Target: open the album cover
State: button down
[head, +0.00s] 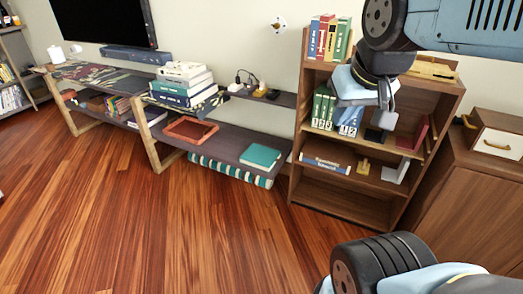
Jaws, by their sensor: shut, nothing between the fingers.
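A teal flat book (260,158), which looks like the album, lies closed on the low grey shelf board at the centre. Its cover lies flat, and nothing touches it. My gripper (386,105) is at the upper right, in front of the wooden bookcase, pointing down. It is shut and empty, well to the right of the teal book and apart from it. My gripper hides part of the bookcase's middle shelf.
A red-brown tray (191,130) lies left of the teal book. A stack of books (184,85) stands on the upper board. The bookcase (331,190) holds several books. A cabinet (462,190) stands at the right. The wooden floor (190,235) in front is clear.

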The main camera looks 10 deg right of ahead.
aim_at(256, 154)
jog(key=u, duration=0.1)
jog(key=i, duration=1.3)
jog(key=z, duration=0.3)
jog(key=k, duration=0.5)
